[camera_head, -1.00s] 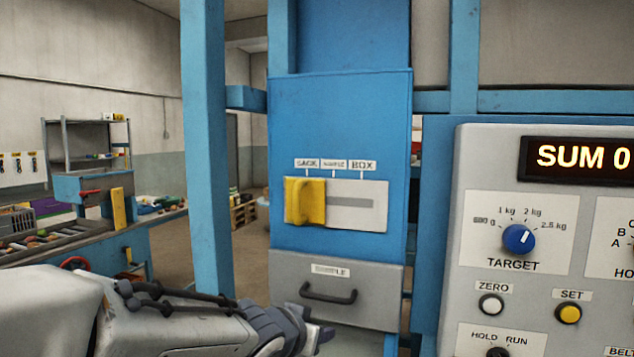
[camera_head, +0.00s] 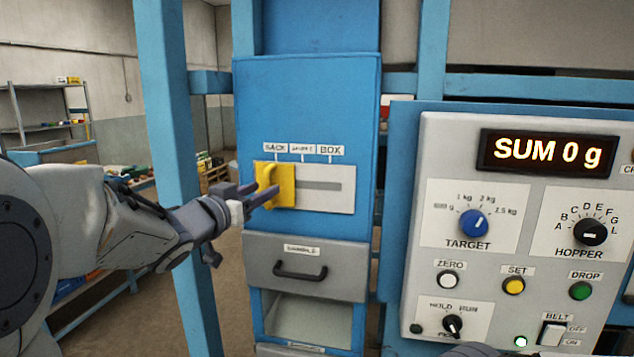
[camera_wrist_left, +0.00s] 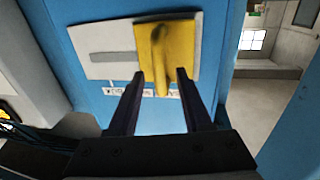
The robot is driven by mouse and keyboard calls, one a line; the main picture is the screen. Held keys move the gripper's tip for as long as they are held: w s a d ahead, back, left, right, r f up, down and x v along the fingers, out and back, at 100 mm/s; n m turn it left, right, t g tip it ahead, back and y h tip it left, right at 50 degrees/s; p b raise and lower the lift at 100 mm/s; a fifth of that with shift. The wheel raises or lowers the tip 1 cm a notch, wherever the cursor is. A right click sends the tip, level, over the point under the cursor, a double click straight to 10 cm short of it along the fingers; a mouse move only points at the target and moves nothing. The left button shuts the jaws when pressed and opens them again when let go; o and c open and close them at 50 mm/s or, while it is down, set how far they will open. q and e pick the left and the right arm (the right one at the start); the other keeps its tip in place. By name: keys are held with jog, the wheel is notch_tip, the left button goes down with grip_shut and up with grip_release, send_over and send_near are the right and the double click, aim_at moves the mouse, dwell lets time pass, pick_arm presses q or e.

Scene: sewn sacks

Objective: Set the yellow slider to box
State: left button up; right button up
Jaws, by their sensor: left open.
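The yellow slider (camera_head: 284,187) sits at the left end of its slotted plate (camera_head: 335,199), under the SACK label (camera_head: 275,147). The BOX label (camera_head: 330,150) is above the right part of the slot. My left gripper (camera_head: 262,192) is open, coming in from the left with its fingertips at the slider's handle. In the left wrist view the yellow slider (camera_wrist_left: 168,50) lies ahead, with its ridge between the two open fingers (camera_wrist_left: 162,78). I cannot tell whether the fingers touch it.
Below the plate is a grey drawer (camera_head: 340,274) with a dark handle. A grey control panel (camera_head: 545,130) with knobs and buttons stands to the right, its display reading SUM 0 g. A blue post (camera_head: 170,120) stands to the left, near my left arm.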

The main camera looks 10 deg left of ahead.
pick_arm(q)
jog(key=shift+x, duration=1.4)
grip_shut()
dwell(0.4)
